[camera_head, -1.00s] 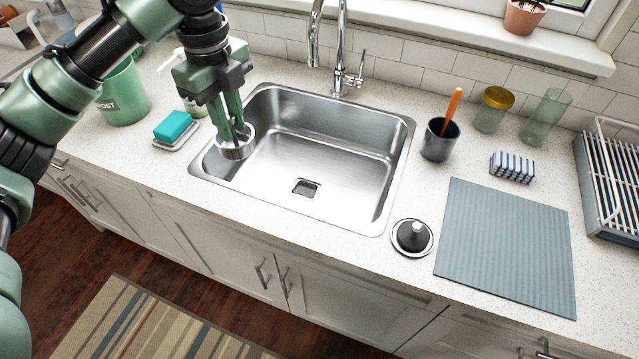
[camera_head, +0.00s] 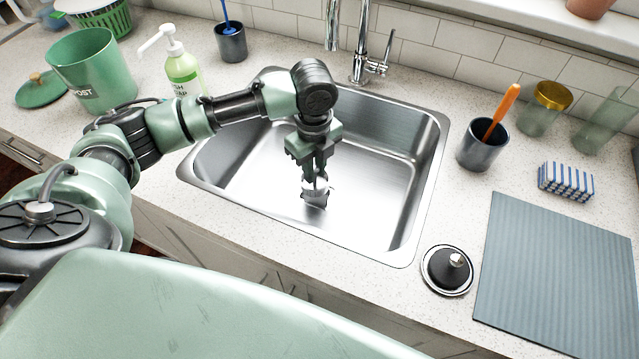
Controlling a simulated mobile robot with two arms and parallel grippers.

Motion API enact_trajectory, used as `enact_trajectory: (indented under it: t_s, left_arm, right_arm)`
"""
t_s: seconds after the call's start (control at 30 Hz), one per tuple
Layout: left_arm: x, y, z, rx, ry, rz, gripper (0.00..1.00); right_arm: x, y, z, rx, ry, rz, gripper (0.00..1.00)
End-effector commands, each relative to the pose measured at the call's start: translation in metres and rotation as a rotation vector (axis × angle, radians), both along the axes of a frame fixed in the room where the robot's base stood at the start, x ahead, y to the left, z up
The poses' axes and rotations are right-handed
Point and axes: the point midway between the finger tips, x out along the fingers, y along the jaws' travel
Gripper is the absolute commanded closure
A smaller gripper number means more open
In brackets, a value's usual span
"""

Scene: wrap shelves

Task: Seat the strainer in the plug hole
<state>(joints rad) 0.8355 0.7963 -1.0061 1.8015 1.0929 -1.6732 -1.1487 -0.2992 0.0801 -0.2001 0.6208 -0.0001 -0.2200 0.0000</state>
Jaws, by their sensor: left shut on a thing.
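The metal strainer (camera_head: 314,193) is in the grip of my left gripper (camera_head: 317,176), low inside the steel sink (camera_head: 385,135). My left gripper is shut on it from above, pointing down. The strainer covers most of the dark plug hole (camera_head: 318,205) in the sink floor; only a bit of the hole's dark edge shows around it. I cannot tell whether the strainer touches the hole or hovers just above it. My right gripper is not in view.
A tap (camera_head: 360,50) stands behind the sink. A black stopper (camera_head: 447,269) lies on the counter at the sink's front right, beside a grey mat (camera_head: 560,275). A dark cup (camera_head: 483,147) stands right of the sink; a soap bottle (camera_head: 182,68) and green bin (camera_head: 92,72) stand left.

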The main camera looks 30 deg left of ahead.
Motion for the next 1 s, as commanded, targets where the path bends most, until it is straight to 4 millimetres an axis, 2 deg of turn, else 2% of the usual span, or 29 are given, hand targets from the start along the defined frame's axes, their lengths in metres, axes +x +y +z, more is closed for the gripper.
enact_trajectory:
  t_s: [0.4, 0.8, 0.83, 0.9, 1.0]
  left_arm:
    - [0.0, -0.001, -0.053, -0.001, 0.0, -0.001, 1.0]
    - [0.0, 0.0, -0.058, 0.001, 0.0, -0.001, 1.0]
    - [0.0, 0.0, -0.058, 0.001, 0.0, -0.001, 0.76]
    - [0.0, 0.0, -0.058, 0.001, 0.0, -0.001, 0.6]
    - [0.0, 0.0, -0.058, 0.001, 0.0, -0.001, 0.6]
  right_arm:
    - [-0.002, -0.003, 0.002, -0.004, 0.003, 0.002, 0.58]
    - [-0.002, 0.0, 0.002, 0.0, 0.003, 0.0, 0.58]
    - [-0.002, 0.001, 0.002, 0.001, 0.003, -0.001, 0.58]
    - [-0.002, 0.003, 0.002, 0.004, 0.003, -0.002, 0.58]
    - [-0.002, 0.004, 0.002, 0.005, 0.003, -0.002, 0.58]
